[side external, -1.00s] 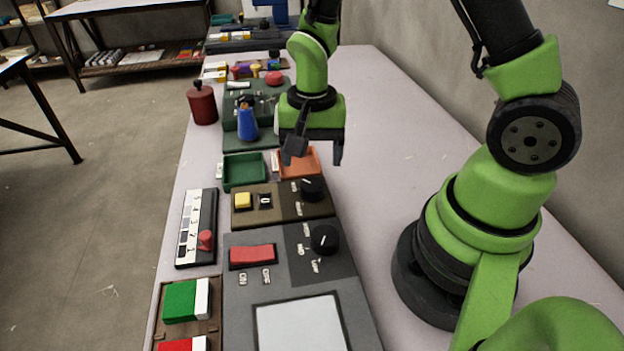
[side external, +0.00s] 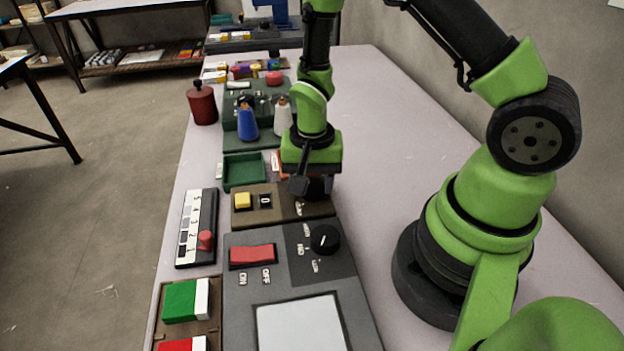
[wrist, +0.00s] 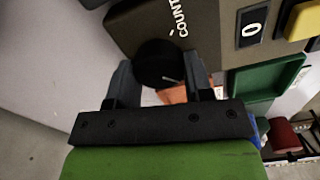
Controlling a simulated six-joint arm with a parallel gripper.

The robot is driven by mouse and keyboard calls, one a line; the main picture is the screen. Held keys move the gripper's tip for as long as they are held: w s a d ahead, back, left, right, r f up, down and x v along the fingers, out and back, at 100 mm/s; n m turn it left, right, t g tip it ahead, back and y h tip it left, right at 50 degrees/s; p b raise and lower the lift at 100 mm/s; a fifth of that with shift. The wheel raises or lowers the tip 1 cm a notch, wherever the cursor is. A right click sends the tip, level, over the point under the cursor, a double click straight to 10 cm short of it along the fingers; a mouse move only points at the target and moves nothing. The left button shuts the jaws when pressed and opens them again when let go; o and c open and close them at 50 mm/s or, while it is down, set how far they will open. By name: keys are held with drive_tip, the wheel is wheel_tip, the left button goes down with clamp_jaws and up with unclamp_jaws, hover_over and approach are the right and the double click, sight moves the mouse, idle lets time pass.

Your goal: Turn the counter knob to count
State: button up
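The counter box (side external: 280,218) is a brown panel with a yellow button (side external: 243,200) and a small display (side external: 265,200) reading 0. In the wrist view its round black knob (wrist: 156,62) has a light pointer line and stands beside the printed word COUNT (wrist: 180,18); the display also shows there (wrist: 253,26). My gripper (side external: 313,187) is over the knob end of the box and hides the knob in the side view. In the wrist view my gripper (wrist: 160,68) is open, one finger on each side of the knob. I cannot tell whether they touch it.
A grey panel with a second black knob (side external: 324,240) and a red switch (side external: 252,255) lies nearer the camera. A green tray (side external: 244,171) and a partly hidden orange tray lie behind the box. A slider panel (side external: 197,228) is at left.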

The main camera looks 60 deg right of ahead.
drive_tip(key=shift+n, duration=0.4)
drive_tip(key=n, duration=0.3)
drive_tip(key=shift+a+n, duration=0.1)
drive_tip(key=shift+n, duration=0.3)
drive_tip(key=n, duration=0.4)
drive_tip(key=shift+a+n, duration=0.1)
drive_tip(key=shift+n, duration=0.2)
drive_tip(key=n, duration=0.8)
drive_tip(key=shift+a+n, duration=0.1)
drive_tip(key=shift+n, duration=0.2)
drive_tip(key=o, duration=0.9)
drive_tip(key=shift+o, duration=0.2)
